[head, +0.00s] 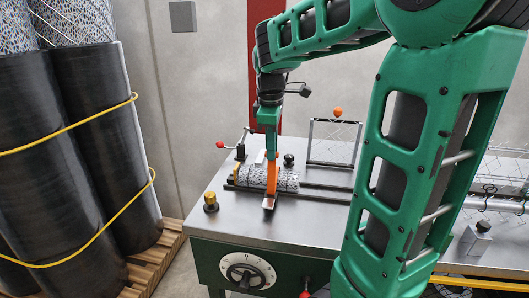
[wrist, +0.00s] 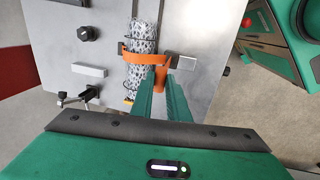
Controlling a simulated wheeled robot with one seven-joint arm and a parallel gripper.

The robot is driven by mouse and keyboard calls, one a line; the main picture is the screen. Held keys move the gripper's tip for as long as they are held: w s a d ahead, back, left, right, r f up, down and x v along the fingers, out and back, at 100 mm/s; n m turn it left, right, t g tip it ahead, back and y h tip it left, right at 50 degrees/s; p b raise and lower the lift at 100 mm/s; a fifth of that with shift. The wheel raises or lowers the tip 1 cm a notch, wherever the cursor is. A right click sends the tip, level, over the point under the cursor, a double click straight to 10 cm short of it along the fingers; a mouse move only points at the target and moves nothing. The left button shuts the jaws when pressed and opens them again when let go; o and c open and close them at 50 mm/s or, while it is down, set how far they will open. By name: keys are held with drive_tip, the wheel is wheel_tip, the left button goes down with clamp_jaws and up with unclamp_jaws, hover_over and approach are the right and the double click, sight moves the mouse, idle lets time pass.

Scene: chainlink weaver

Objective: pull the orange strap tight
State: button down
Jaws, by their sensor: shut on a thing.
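The orange strap (head: 272,178) runs over a grey mesh roll (head: 252,178) lying on the steel bench top. In the wrist view the strap (wrist: 130,53) crosses the mesh roll (wrist: 143,35) and ends beside a metal buckle-like piece (wrist: 184,62). My gripper (head: 271,150) points down above the roll, with its tips at the strap. In the wrist view my gripper (wrist: 160,77) is shut on the orange strap. The exact contact is partly hidden by the fingers.
A dark rail (head: 325,186) runs along the bench. A wire-mesh frame (head: 333,142) with an orange knob stands behind right. A yellow-topped post (head: 210,202) and a red-knobbed clamp (head: 221,145) are at left. A dial (head: 248,273) is on the front. Tall dark rolls (head: 95,120) stand left.

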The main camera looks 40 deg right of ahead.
drive_tip(key=shift+w+r, duration=0.1)
drive_tip(key=shift+w, duration=0.05)
drive_tip(key=c, duration=1.7)
unclamp_jaws()
drive_tip(key=r, duration=0.3)
drive_tip(key=s+a+r, duration=0.1)
drive_tip(key=r, duration=0.6)
drive_tip(key=shift+s+a+r, duration=0.2)
drive_tip(key=shift+a, duration=0.05)
drive_tip(key=s+f+m, duration=0.5)
drive_tip(key=s+f, duration=0.1)
drive_tip(key=s, duration=0.1)
drive_tip(key=s+a+f+m+g+y, duration=0.1)
drive_tip(key=s+f+m, duration=0.4)
drive_tip(key=s+f, duration=0.2)
drive_tip(key=s+a+f+m, duration=0.1)
drive_tip(key=s+f+m, duration=0.3)
drive_tip(key=s+f, duration=0.3)
drive_tip(key=shift+s+m+y, duration=0.4)
drive_tip(key=shift+s, duration=0.85)
